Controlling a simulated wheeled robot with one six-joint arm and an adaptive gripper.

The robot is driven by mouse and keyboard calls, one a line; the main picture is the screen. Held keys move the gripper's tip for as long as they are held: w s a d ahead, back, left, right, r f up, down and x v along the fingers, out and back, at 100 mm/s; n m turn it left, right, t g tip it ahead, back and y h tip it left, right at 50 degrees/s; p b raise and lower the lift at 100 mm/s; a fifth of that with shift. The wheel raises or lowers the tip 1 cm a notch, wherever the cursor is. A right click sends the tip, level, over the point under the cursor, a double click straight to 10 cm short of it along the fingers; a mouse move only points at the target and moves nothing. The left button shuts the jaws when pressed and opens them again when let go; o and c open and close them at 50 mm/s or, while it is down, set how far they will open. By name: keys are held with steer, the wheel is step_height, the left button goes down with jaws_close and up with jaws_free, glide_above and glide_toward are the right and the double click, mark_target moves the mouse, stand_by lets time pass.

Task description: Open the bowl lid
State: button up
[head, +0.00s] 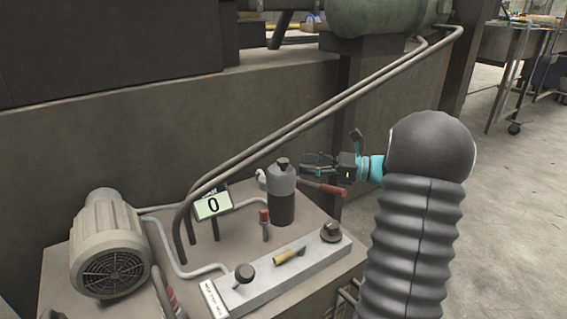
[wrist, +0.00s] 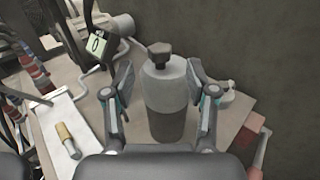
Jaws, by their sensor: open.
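The bowl (head: 282,205) is an upright cylinder with a light grey upper part, a dark lower part and a black knob (head: 283,163) on top. It stands on the machine's top plate. In the wrist view the bowl (wrist: 166,112) and its knob (wrist: 159,54) appear in the picture between the two fingers. The lid's seam is not clear. My gripper (head: 308,164) is open, empty and just right of the bowl's top in the head view. In the wrist view my gripper (wrist: 160,72) has a finger on each side, with no clear contact with the bowl.
A display reading 0 (head: 213,204) and a motor (head: 108,245) stand left of the bowl. A panel with knobs (head: 280,277) lies in front. A red-handled lever (head: 322,187) is close to the gripper. Long pipes (head: 320,113) slant behind; a dark wall is at the back.

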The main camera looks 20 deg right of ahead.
mark_target(283, 160)
steer(key=x, duration=0.7)
steer(key=shift+a+b, duration=0.15)
steer(key=shift+b, duration=0.2)
jaws_close()
